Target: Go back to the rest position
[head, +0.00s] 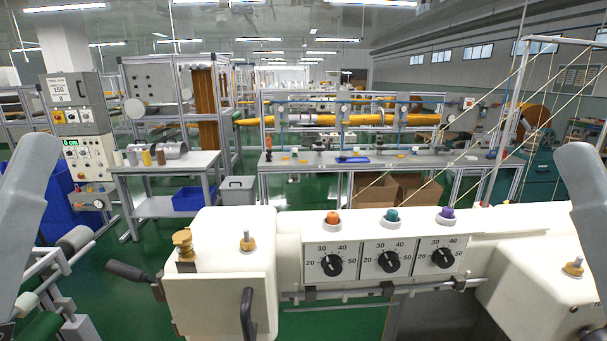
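A grey link of my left arm (22,200) shows at the left edge, and a grey link of my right arm (585,190) shows at the right edge. Both slant downward and outward, out of the picture. Neither gripper shows. In front of me stands a cream machine (225,305) with a panel of three black dials, a left dial (331,264), a middle dial (389,261) and a right dial (443,258). Above them sit an orange button (332,218), a teal button (392,215) and a purple button (446,212). Neither visible arm link appears to touch the machine.
A dark lever handle (128,271) sticks out left of the machine. Brass knobs (184,246) stand on its top. Rollers (75,240) lie at lower left. A control cabinet (78,130), a white table (165,165) and a long workbench (390,160) stand behind. Green floor lies between.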

